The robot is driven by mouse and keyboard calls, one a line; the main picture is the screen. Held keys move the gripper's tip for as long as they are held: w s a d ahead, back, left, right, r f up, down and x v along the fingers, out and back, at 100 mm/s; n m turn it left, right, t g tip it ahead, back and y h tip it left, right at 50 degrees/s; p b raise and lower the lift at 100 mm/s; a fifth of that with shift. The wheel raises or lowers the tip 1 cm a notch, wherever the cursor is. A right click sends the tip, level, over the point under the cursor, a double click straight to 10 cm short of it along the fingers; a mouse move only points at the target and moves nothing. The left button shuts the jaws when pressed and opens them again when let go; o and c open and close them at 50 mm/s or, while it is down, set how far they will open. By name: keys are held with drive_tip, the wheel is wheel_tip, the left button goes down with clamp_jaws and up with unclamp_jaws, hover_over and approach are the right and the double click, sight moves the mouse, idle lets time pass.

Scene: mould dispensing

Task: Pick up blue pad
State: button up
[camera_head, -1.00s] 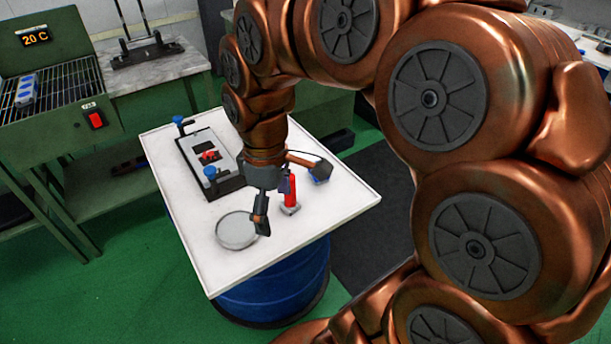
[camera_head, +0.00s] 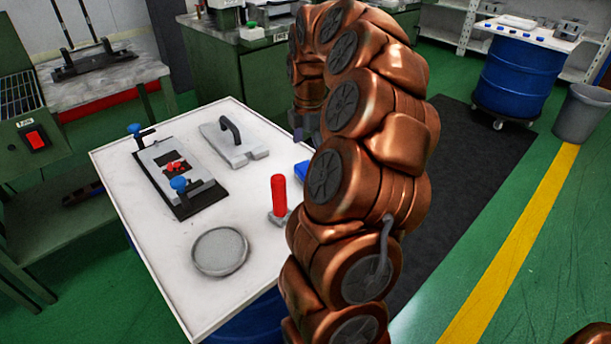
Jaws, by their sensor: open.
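A blue pad (camera_head: 301,171) lies on the white table (camera_head: 150,225) near its right edge. My arm hides its right part. My gripper (camera_head: 299,128) is just beyond the pad in the picture, mostly hidden behind my arm links. Only a small grey piece of it shows, and its fingertips are out of sight. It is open. I cannot tell its height above the table, and no contact with the pad shows.
The table also holds a red-handled tool (camera_head: 279,196), a round grey dish (camera_head: 220,251), a mould base with blue knobs (camera_head: 180,178) and a grey plate with a dark handle (camera_head: 233,142). A blue drum (camera_head: 515,75) and bin (camera_head: 585,113) stand at right.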

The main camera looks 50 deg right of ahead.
sight(307, 168)
wheel_tip(307, 168, down, 2)
drive_tip(key=shift+w+a+f, duration=0.1)
drive_tip(key=shift+f, duration=2.35)
drive_tip(key=shift+c, duration=0.3)
drive_tip(key=c, duration=1.2)
